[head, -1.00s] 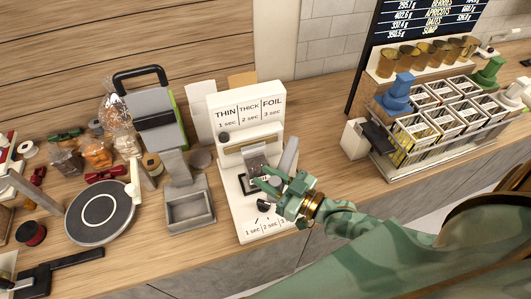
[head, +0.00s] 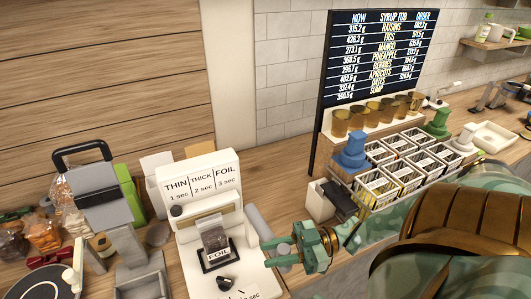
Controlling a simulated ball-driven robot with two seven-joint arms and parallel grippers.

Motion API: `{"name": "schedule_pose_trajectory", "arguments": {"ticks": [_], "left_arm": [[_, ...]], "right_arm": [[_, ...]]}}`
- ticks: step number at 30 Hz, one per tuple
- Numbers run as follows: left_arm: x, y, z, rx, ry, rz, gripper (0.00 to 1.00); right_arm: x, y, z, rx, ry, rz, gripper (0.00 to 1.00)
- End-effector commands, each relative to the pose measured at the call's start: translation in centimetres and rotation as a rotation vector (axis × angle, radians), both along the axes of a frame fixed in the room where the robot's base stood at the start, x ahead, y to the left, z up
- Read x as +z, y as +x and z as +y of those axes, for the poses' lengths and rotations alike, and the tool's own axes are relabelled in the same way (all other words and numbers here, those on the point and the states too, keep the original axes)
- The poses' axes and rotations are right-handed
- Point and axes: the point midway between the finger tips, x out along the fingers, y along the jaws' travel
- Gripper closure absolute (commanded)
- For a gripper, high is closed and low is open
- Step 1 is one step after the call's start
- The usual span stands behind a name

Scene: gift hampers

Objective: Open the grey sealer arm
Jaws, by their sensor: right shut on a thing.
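The white sealer (head: 196,168) stands on the wooden counter, with THIN, THICK and FOIL on its upright back panel. The grey sealer arm (head: 262,228) is a rounded bar along the sealer's right side, slanting down toward my right gripper. My right gripper (head: 276,252), green, is shut on the bar's near end, and its fingers partly hide it. My left gripper is out of view.
A wire rack of labelled tubs (head: 392,170) with a blue press (head: 352,155) and a green press (head: 437,125) stands to the right. A grey scale-like stand (head: 140,275) is close on the sealer's left. A dark menu board (head: 385,60) stands behind.

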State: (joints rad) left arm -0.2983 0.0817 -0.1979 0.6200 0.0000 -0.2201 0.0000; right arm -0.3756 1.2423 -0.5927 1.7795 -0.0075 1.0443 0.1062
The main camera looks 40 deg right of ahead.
Motion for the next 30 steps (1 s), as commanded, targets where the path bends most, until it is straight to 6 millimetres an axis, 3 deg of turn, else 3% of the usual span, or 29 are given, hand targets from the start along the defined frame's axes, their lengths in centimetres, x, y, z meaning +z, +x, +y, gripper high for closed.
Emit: {"name": "schedule_pose_trajectory", "arguments": {"ticks": [16,17,19,30], "left_arm": [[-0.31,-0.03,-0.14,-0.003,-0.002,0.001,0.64],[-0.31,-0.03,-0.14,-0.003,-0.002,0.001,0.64],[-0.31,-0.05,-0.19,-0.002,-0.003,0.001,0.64],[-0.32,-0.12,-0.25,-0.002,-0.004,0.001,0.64]], "right_arm": [[-0.02,-0.18,-0.45,0.028,-0.002,-0.002,1.00],[-0.02,-0.18,-0.45,0.028,-0.002,-0.002,0.69],[-0.02,-0.18,-0.44,0.028,-0.002,-0.002,0.50],[-0.01,-0.18,-0.44,0.027,-0.001,-0.002,0.50]]}}
